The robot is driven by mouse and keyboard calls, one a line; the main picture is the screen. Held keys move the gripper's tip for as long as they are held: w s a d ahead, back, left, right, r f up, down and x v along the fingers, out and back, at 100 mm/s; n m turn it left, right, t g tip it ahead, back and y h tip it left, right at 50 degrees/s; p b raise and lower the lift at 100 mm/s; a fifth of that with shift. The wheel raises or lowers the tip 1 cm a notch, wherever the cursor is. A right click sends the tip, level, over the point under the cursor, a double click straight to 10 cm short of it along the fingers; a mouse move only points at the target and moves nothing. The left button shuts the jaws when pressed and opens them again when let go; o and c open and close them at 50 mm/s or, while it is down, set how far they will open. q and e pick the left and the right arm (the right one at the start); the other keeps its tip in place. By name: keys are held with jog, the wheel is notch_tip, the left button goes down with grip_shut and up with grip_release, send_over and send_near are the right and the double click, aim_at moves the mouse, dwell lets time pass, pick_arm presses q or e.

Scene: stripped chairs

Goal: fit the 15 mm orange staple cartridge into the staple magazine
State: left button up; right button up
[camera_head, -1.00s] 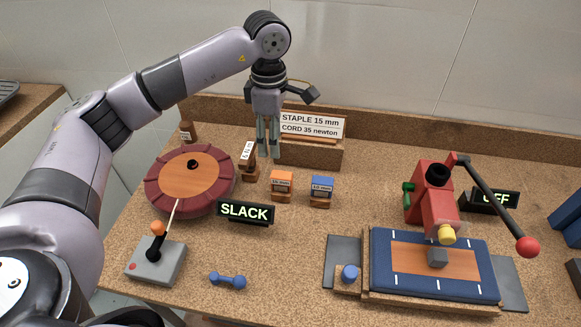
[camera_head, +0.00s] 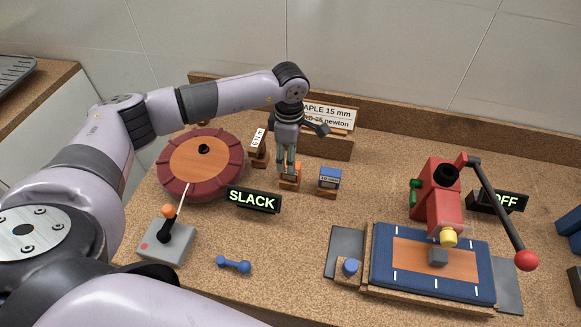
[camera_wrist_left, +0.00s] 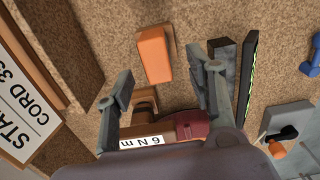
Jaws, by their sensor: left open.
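The orange staple cartridge (camera_head: 291,183) stands on a small wooden stand on the bench, partly hidden behind my left fingers. My left gripper (camera_head: 287,169) points down over it, open. In the left wrist view the orange cartridge (camera_wrist_left: 154,56) lies ahead of the gap between the open fingers (camera_wrist_left: 161,84), and I see no grip on it. A blue cartridge (camera_head: 329,179) stands on its own stand to the right. The red stapler (camera_head: 437,192) with a long lever stands at the right; I cannot tell which part is the magazine. My right gripper is not in view.
A sign reading 15 mm (camera_head: 328,112) stands behind the gripper. A "6 N m" block (camera_head: 258,149) and a red-rimmed wheel (camera_head: 203,165) are to its left. The SLACK display (camera_head: 253,200) stands in front. A blue pad (camera_head: 385,255) lies before the stapler. The bench centre is clear.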

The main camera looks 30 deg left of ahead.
pick_arm(q)
jog(key=shift+f, duration=0.3)
jog(key=f+p, duration=0.2)
jog(key=f, duration=0.1)
jog(key=shift+w+f, duration=0.2)
jog(key=shift+f, duration=0.6)
jog(key=shift+c, duration=0.6)
grip_shut()
